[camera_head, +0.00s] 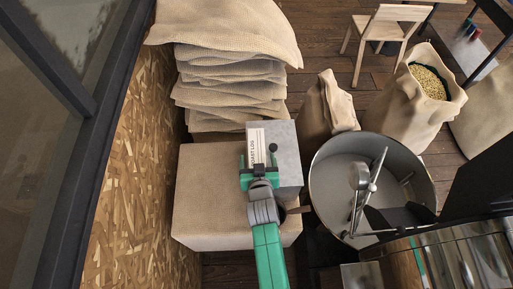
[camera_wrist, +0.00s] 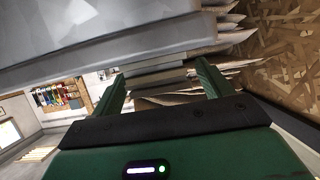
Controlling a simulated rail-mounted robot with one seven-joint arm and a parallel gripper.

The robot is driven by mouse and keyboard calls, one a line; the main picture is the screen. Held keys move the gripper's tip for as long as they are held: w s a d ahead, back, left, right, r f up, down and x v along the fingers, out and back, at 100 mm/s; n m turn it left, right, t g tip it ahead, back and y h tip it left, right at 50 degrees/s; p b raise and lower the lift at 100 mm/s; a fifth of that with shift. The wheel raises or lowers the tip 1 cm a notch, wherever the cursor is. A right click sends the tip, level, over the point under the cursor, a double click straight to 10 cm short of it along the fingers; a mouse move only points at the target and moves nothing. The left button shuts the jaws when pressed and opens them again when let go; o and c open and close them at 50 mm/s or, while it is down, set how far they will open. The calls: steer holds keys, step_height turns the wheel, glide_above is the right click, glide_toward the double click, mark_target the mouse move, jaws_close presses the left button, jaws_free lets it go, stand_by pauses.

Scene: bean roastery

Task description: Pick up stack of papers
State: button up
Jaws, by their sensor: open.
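A white sheet with dark lettering (camera_head: 256,138) lies on a grey block-like item (camera_head: 286,150) on the burlap-covered block (camera_head: 205,195) in the head view. I cannot tell whether this sheet tops a stack of papers. My gripper (camera_head: 259,160) is over the sheet's near end and hides part of it. In the wrist view my gripper (camera_wrist: 160,85) is open, its two green fingers apart. Thin grey layers (camera_wrist: 155,78) show between the fingers, and I see no contact with them. A large grey surface (camera_wrist: 110,30) fills the top of that view.
A tall pile of burlap sacks (camera_head: 225,75) stands behind the block. A chipboard wall (camera_head: 135,180) runs along the left. A round metal drum with a stirrer (camera_head: 330,185) stands close on the right. An open sack of beans (camera_head: 405,110) and a wooden chair (camera_head: 385,30) are farther back.

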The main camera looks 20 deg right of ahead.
steer(key=c, duration=1.1)
